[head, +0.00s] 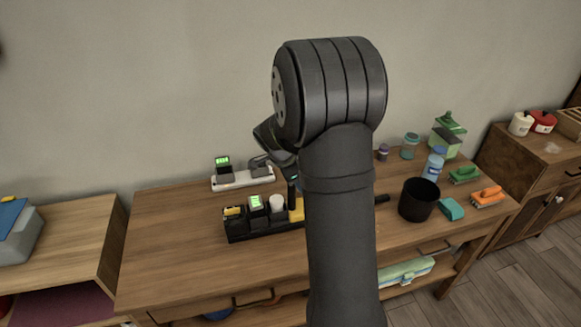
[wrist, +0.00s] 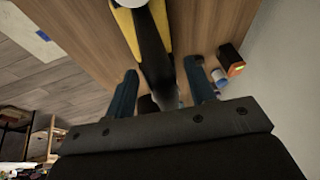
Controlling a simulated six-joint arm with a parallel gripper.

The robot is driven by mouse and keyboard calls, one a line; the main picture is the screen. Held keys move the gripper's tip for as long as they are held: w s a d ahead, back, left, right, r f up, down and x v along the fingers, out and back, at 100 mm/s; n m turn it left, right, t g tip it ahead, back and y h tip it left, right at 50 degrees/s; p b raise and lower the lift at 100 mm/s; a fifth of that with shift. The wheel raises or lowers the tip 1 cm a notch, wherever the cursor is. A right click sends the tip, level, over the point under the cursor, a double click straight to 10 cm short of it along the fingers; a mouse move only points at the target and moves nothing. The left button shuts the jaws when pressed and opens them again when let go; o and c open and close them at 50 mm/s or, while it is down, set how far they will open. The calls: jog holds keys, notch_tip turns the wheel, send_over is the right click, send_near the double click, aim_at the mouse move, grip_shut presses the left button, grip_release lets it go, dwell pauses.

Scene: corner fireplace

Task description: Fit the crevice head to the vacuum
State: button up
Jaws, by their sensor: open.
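A yellow and black tool, which looks like the vacuum (head: 297,210), is on the table beside the black rack, mostly hidden by my arm. In the head view my arm hides most of the gripper.
A black rack (head: 238,231) holds several items. A white charging strip (head: 228,183) lies behind it. A black cup (head: 418,200), teal block (head: 451,209), orange brush (head: 488,197) and bottles stand at the right. The table's left part is clear.

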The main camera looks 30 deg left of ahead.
jog(key=v, duration=1.7)
jog(key=shift+w, duration=0.15)
jog(key=shift+f, duration=0.1)
jog(key=x, duration=1.7)
jog(key=v, duration=1.8)
jog(key=x, duration=1.8)
notch_tip(320, 180, up, 6)
jog(key=shift+f, duration=0.15)
jog(key=shift+r, duration=0.9)
